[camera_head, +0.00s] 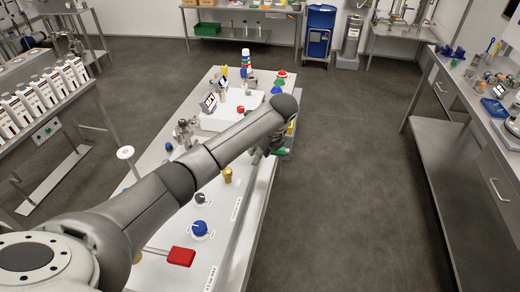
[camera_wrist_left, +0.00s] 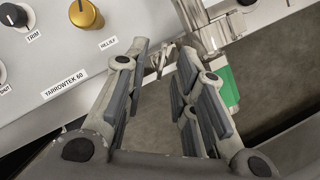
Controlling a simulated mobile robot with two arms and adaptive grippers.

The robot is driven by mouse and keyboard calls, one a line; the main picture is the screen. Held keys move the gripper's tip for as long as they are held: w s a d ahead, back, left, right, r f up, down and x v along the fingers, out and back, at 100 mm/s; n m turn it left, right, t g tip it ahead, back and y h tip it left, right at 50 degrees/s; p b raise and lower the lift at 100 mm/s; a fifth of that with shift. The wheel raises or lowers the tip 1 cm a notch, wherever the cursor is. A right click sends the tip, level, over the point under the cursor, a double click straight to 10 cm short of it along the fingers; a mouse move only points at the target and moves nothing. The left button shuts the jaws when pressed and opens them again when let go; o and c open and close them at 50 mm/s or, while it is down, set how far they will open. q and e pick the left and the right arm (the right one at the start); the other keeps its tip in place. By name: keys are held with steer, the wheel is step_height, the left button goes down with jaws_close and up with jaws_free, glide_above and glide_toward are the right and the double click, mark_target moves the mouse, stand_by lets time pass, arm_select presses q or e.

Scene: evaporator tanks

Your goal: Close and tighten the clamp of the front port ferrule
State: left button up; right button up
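My left gripper (camera_wrist_left: 163,62) fills the left wrist view with its two jointed grey fingers apart. A small metal piece (camera_wrist_left: 160,54), perhaps part of the clamp, shows beyond the gap between the fingertips; I cannot tell whether they touch it. Just right of it a shiny metal port fitting (camera_wrist_left: 203,28) with clamp-like parts stands out from the panel, partly hidden by the right finger. I cannot tell whether the clamp is closed. In the head view my left gripper (camera_head: 264,150) is at the bench's right side, mostly hidden behind my arm. My right gripper is not in view.
The panel carries a gold relief knob (camera_wrist_left: 86,14) and a black trim knob (camera_wrist_left: 14,15). The bench top has a blue knob (camera_head: 200,227) and red handle (camera_head: 181,256). Open floor (camera_head: 345,185) lies right.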

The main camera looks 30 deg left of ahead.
arm_select(q)
jaws_close()
